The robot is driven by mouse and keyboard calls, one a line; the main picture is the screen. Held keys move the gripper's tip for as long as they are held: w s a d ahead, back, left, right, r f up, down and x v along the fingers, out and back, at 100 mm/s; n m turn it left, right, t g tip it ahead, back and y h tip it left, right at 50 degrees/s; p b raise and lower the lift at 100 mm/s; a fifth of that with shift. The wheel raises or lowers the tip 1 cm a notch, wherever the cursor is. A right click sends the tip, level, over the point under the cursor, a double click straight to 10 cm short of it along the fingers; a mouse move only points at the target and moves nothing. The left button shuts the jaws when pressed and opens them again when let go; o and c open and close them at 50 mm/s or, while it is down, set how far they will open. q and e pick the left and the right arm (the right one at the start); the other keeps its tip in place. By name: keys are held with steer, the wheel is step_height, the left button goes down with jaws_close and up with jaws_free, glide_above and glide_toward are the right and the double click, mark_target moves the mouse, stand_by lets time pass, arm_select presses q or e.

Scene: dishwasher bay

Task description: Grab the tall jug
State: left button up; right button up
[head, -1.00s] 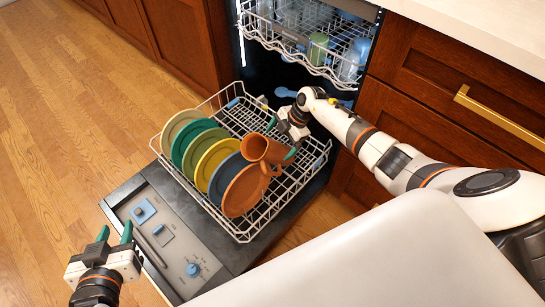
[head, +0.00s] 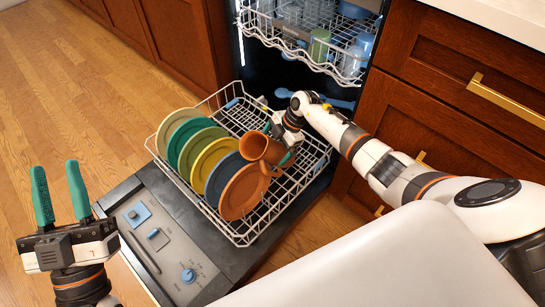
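The tall orange jug (head: 256,148) leans in the lower dishwasher rack, with its mouth toward the upper left and its handle on the lower side. It stands next to the orange plate. My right gripper (head: 277,143) is at the jug's upper right side. Its teal fingers are spread, one above and one below the jug's body; contact cannot be made out, and part of the jug is hidden behind the gripper. My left gripper (head: 56,168) is open and empty at the lower left, apart from the rack.
Several plates, including a yellow plate (head: 212,160) and an orange plate (head: 243,192), stand left of the jug in the lower rack (head: 243,238). The upper rack (head: 290,47) overhangs behind. The open door (head: 165,245) lies in front. Floor at left is clear.

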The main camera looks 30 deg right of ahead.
steer(key=c, duration=1.2)
